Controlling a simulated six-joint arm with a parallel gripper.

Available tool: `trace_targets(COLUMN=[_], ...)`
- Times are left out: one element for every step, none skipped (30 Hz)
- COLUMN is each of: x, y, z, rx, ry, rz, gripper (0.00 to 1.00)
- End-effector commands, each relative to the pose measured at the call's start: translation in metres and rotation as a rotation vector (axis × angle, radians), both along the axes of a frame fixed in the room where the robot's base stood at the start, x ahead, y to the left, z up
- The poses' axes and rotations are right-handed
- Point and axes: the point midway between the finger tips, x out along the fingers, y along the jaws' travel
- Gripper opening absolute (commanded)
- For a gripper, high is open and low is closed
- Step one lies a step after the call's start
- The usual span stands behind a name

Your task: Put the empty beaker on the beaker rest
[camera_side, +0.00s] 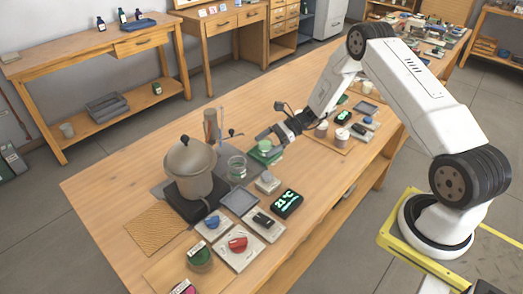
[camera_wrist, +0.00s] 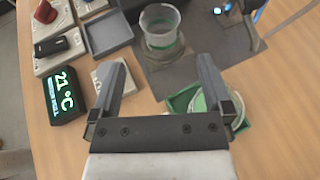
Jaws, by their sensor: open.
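A clear glass beaker (camera_side: 237,167) stands upright on a dark grey mat, right of the pot. It also shows in the wrist view (camera_wrist: 160,22), above my fingers; a greenish band shows low on it, and I cannot tell whether it is empty. A shallow grey square tray (camera_side: 240,201) lies in front of it, and it shows at upper left in the wrist view (camera_wrist: 106,36); I cannot tell whether this is the beaker rest. My gripper (camera_side: 268,137) is open and empty (camera_wrist: 166,82), apart from the beaker, near a green tray (camera_wrist: 183,98) holding a round pale-green item.
A lidded metal pot (camera_side: 189,168) sits on a dark burner left of the beaker. A 21 °C display (camera_side: 287,204) and red (camera_side: 238,244) and blue (camera_side: 212,222) knobs lie in front. The left table end is bare.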

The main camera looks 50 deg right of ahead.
Motion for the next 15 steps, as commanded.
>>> trace_targets(x=[0.000,0.000,0.000,0.000,0.000,0.000,-0.001,-0.002,-0.003,-0.004,-0.005,-0.008,-0.010,-0.013,-0.017], y=[0.000,0.000,0.000,0.000,0.001,0.001,0.002,0.003,0.005,0.007,0.009,0.012,0.015,0.018,0.023], z=[0.000,0.000,0.000,0.000,0.000,0.001,0.001,0.002,0.003,0.005,0.006,0.009,0.010,0.013,0.016], rx=[0.000,0.000,0.000,-0.001,-0.002,-0.006,-0.010,-0.017,-0.029,-0.040,-0.053,-0.075,-0.095,-0.116,-0.149], ry=[0.000,0.000,0.000,0.000,0.000,-0.001,0.000,-0.001,-0.002,-0.002,-0.004,-0.005,-0.007,-0.011,-0.014], rz=[0.000,0.000,0.000,0.001,0.003,0.005,0.010,0.017,0.027,0.038,0.052,0.072,0.090,0.112,0.143], gripper=[1.00,1.00,1.00,1.00,1.00,1.00,1.00,1.00,1.00,1.00,1.00,1.00,1.00,1.00,1.00])
